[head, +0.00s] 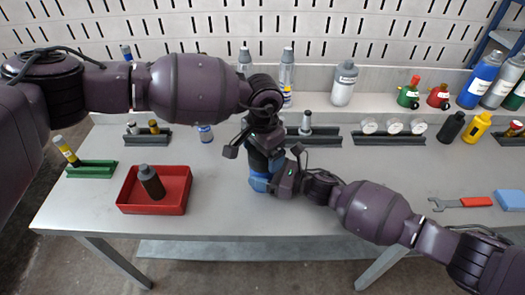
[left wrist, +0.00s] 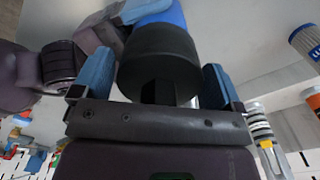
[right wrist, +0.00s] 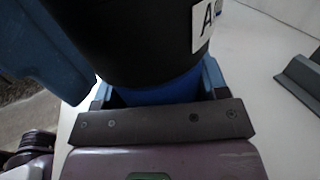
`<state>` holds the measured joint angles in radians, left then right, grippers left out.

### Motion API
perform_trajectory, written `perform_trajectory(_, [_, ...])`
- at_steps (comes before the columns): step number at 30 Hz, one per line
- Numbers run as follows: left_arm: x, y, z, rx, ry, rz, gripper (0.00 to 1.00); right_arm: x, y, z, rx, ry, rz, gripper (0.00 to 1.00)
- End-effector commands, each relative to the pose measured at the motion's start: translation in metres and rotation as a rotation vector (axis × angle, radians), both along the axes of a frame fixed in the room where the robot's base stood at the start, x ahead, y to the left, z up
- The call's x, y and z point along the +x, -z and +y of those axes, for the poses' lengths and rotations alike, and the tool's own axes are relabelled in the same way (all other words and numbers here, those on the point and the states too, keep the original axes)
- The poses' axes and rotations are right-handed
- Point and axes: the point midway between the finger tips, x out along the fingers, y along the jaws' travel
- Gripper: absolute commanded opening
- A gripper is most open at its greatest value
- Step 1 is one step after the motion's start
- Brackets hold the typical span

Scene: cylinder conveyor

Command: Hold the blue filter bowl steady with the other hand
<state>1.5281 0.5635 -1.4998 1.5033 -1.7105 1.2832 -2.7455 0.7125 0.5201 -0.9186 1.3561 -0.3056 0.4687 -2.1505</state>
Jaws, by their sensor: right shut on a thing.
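The blue filter bowl (head: 259,184) stands upright on the table, with a black upper part (head: 258,160) above it. My right gripper (head: 268,182) is shut on the blue bowl from the right; the right wrist view shows the bowl (right wrist: 160,93) between its fingers, under the black part with a white "A" label (right wrist: 205,22). My left gripper (head: 264,150) is above the black part, pointing down, with its fingers spread. In the left wrist view the black part (left wrist: 160,60) lies between the open fingers, with the blue bowl (left wrist: 163,13) beyond it.
A red tray (head: 184,204) holding a dark bottle (head: 151,182) is at the left. A small blue-and-white cylinder (head: 205,133) and a rack of gauges (head: 390,138) are farther back. A wrench (head: 460,203) lies at the right.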

Motion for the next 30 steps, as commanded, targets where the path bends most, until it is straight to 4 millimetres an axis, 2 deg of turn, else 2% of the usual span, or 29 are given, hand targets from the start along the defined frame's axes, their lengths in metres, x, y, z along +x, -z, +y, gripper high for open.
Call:
perform_trajectory(11, [0.0, -0.002, 0.0, 0.0, -0.001, 0.0, 0.98, 0.0, 0.0, 0.0, 0.0, 0.0, 0.0, 0.38])
perform_trajectory(23, [0.0, -0.025, 0.0, -0.001, -0.003, -0.001, 0.98, 0.0, 0.0, 0.0, 0.0, 0.0, 0.0, 0.38])
perform_trajectory(26, [0.0, -0.025, 0.0, 0.0, -0.042, 0.0, 0.98, 0.0, 0.0, 0.0, 0.0, 0.0, 0.0, 0.38])
perform_trajectory(30, [0.0, -0.025, 0.0, 0.0, -0.178, 0.0, 0.98, 0.0, -0.001, 0.0, 0.001, 0.0, 0.0, 0.38])
